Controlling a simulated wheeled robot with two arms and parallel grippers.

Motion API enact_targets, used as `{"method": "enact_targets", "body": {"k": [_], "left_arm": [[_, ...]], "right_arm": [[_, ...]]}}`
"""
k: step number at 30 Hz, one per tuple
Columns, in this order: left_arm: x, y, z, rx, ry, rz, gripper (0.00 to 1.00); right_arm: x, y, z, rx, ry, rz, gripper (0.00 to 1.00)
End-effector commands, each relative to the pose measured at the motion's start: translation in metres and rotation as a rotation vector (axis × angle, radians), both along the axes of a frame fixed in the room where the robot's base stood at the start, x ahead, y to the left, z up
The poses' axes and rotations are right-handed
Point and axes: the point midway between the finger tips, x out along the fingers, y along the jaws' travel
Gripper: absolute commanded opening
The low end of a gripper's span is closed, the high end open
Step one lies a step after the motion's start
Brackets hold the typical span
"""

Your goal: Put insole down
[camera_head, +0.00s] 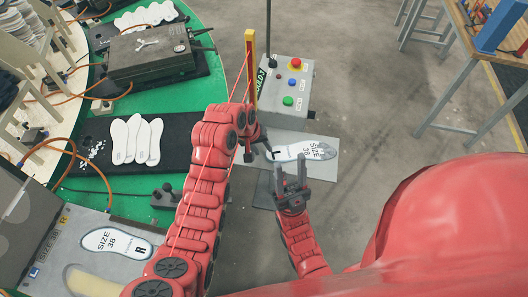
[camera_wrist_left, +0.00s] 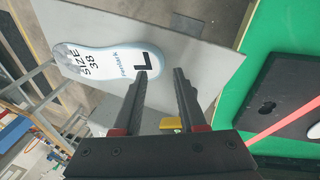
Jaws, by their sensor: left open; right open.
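A white insole (camera_head: 302,151) printed "SIZE 38" lies flat on a grey plate (camera_head: 322,170) right of the green carousel. In the left wrist view the insole (camera_wrist_left: 105,63) also shows a black "L" at its near end, and the plate (camera_wrist_left: 205,45) spreads around it. My left gripper (camera_head: 268,151) is at the insole's left end; in the wrist view its fingers (camera_wrist_left: 163,73) are apart, with one tip overlapping the insole's end. Contact cannot be told. My right gripper (camera_head: 290,172) is open and empty just below the insole, fingers pointing up in the picture.
A button box (camera_head: 288,90) stands behind the plate, with a yellow post (camera_head: 250,60) beside it. The green carousel (camera_head: 135,190) carries another insole marked "R" (camera_head: 117,243), several white insoles (camera_head: 137,140) on a black mat and a dark press (camera_head: 150,55).

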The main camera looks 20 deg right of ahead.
Motion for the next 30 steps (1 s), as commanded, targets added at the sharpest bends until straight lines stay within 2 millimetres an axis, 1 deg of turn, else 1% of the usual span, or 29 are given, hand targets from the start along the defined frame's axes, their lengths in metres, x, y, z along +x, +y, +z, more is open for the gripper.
{"method": "enact_targets", "body": {"k": [1,4,5,6,9,12,15,18,26,28,30], "left_arm": [[0.001,0.003,0.007,-0.005,-0.006,0.001,0.41],[-0.001,0.010,0.025,-0.004,-0.007,0.001,0.41],[-0.001,0.012,0.035,-0.003,-0.007,0.002,0.41],[-0.003,0.014,0.051,0.000,-0.002,0.001,0.41],[-0.005,0.020,0.066,0.003,-0.001,0.000,0.41],[-0.006,0.024,0.077,0.002,0.001,0.000,0.41],[-0.007,0.026,0.084,0.001,0.001,0.000,0.41],[-0.008,0.028,0.086,0.001,0.001,0.000,0.41],[-0.008,0.029,0.086,0.001,0.001,0.000,0.41],[-0.005,0.029,0.084,-0.007,-0.009,0.006,0.41],[0.005,0.029,0.080,-0.033,-0.042,0.024,0.41]], "right_arm": [[0.000,0.000,-0.009,0.000,0.000,0.000,0.47],[0.000,0.000,-0.016,0.000,0.000,0.000,0.47],[0.000,0.000,-0.011,0.000,0.000,0.000,0.47],[0.000,0.000,0.007,0.000,0.001,0.000,0.47],[0.000,0.000,0.023,0.000,-0.001,0.000,0.47],[0.000,0.000,0.034,0.000,0.000,0.000,0.47],[0.000,0.000,0.042,0.000,0.000,0.000,0.47],[0.000,0.000,0.044,0.000,0.000,0.000,0.47],[0.000,0.000,0.044,0.000,0.000,0.000,0.47],[0.000,0.000,0.044,0.000,0.000,0.000,0.47],[0.000,0.000,0.044,0.000,0.000,0.000,0.47]]}}
